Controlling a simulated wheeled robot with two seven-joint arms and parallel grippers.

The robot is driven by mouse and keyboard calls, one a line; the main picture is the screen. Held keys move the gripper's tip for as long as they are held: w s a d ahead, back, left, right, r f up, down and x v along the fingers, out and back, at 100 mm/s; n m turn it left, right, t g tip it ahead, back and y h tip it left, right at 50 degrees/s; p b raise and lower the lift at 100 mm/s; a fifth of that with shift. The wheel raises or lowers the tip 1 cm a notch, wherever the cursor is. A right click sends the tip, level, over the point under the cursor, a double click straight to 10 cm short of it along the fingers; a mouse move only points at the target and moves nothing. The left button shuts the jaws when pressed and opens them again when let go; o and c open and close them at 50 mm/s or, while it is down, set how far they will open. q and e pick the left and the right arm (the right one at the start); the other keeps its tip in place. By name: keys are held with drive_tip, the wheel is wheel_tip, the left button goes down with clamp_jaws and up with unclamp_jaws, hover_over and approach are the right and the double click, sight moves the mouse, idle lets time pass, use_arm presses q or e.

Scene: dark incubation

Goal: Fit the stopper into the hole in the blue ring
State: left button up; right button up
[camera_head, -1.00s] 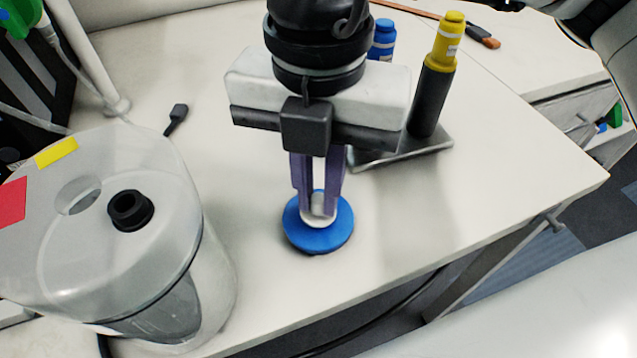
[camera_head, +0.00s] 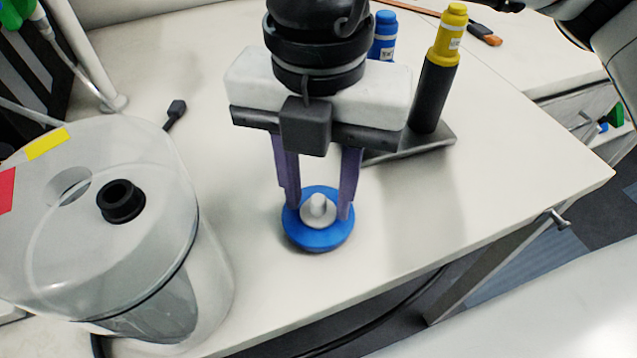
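The blue ring (camera_head: 325,238) lies flat on the white table near its front edge. The white stopper (camera_head: 319,207) stands upright at the middle of the ring, knob up, with its wide base covering the hole; how deep it sits I cannot tell. My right gripper (camera_head: 317,208) points down over the ring. Its two purple fingers are spread apart on either side of the stopper, tips just above or at the ring, and it holds nothing. My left gripper is not in view.
A large clear container (camera_head: 190,240) with a black-rimmed port stands close on the left. Behind the gripper on the right, a metal stand (camera_head: 435,145) holds a yellow-capped bottle (camera_head: 449,35). A blue bottle (camera_head: 384,35) stands further back. The table right of the ring is clear.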

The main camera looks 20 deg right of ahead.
drive_tip(key=shift+r, duration=0.7)
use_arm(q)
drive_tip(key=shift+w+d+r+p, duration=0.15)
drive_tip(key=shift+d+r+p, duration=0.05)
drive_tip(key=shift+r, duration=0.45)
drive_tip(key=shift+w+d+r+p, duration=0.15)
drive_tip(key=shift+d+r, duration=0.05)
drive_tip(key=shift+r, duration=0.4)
use_arm(e)
wheel_tip(320, 180, up, 9)
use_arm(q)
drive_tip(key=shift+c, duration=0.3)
